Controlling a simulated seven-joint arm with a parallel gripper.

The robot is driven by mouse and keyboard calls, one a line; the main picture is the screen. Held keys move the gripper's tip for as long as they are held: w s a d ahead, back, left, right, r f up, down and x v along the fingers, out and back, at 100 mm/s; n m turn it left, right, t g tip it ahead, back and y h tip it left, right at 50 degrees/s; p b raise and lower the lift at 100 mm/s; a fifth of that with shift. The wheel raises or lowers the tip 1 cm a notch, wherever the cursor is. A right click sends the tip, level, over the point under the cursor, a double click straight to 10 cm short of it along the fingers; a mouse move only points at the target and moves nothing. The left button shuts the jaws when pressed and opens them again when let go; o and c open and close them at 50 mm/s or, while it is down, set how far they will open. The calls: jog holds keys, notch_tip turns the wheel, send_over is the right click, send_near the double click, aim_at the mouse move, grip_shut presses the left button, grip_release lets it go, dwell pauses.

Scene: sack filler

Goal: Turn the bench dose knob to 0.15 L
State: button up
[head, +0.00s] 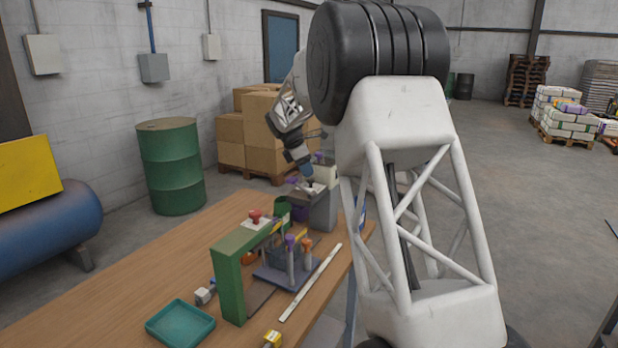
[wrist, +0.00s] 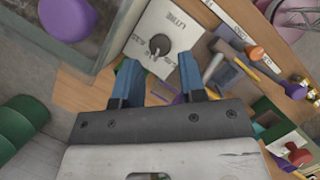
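The dose knob (wrist: 159,45) is a small dark round knob on a pale dial plate (wrist: 148,28) in the wrist view. Lettering is printed around it, too small to read surely. A light mark shows near the knob's lower side. My gripper (wrist: 158,73) has two blue fingers, spread apart with nothing between them. In the picture the fingertips lie just below the knob, one to each side; I cannot tell the height gap. In the head view my gripper (head: 306,184) is over the grey box (head: 323,212) at the bench's far end; the knob cannot be made out there.
The wooden bench (head: 190,265) carries a green frame (head: 229,280), a red button (head: 255,216), a rack with purple and orange-topped posts (head: 290,262), a white ruler-like strip (head: 311,283) and a teal tray (head: 180,325). A green drum (head: 171,168) and cardboard boxes (head: 263,130) stand behind.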

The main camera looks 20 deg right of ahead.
aim_at(311, 179)
jog(key=shift+x, duration=1.7)
jog(key=c, duration=0.6)
jog(key=shift+c, duration=0.2)
jog(key=shift+m, duration=0.3)
jog(key=shift+m+g, duration=0.6)
jog(key=shift+m, duration=0.7)
jog(key=o, duration=0.6)
